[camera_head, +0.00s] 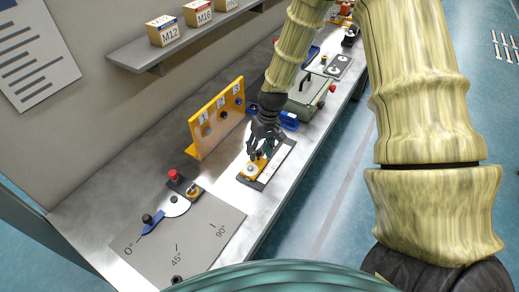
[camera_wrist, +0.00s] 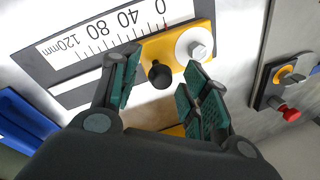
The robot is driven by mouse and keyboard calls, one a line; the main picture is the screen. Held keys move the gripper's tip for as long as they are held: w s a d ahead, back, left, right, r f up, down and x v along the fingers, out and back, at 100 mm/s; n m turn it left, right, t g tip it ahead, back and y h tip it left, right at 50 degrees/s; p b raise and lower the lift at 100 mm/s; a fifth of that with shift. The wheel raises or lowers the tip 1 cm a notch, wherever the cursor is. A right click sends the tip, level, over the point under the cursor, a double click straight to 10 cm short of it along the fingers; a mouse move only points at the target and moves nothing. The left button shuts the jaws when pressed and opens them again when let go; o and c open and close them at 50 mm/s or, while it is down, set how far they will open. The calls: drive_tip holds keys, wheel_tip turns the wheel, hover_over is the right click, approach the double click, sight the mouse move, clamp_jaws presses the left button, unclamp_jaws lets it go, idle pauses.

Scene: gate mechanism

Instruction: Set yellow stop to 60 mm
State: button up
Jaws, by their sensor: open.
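The yellow stop (camera_wrist: 180,55) sits at the 0 end of a dark scale plate (camera_wrist: 66,69) marked 0, 40, 80 and 120 mm. A red line shows on the stop near the 0 mark. The stop carries a black knob (camera_wrist: 160,75) and a silver bolt on a white washer (camera_wrist: 196,45). In the head view the stop (camera_head: 250,171) is at the near end of the plate, partly hidden by my gripper (camera_head: 262,150). In the wrist view my gripper (camera_wrist: 162,62) is open, its fingers on either side of the black knob, with gaps visible.
A yellow upright panel (camera_head: 215,115) with numbered holes stands behind the scale. A grey angle plate (camera_head: 180,245) with a blue lever (camera_head: 152,222) lies nearer. A red button (camera_head: 173,174) stands close by.

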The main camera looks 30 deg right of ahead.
drive_tip(key=shift+c, duration=0.5)
clamp_jaws()
drive_tip(key=w+d, duration=0.2)
drive_tip(key=d, duration=0.1)
drive_tip(key=w+d, duration=0.1)
drive_tip(key=d, duration=0.1)
drive_tip(key=shift+d, duration=0.1)
drive_tip(key=shift+o, duration=0.5)
unclamp_jaws()
wheel_tip(320, 180, up, 12)
drive_tip(key=d, duration=0.2)
drive_tip(key=shift+d+f, duration=0.15)
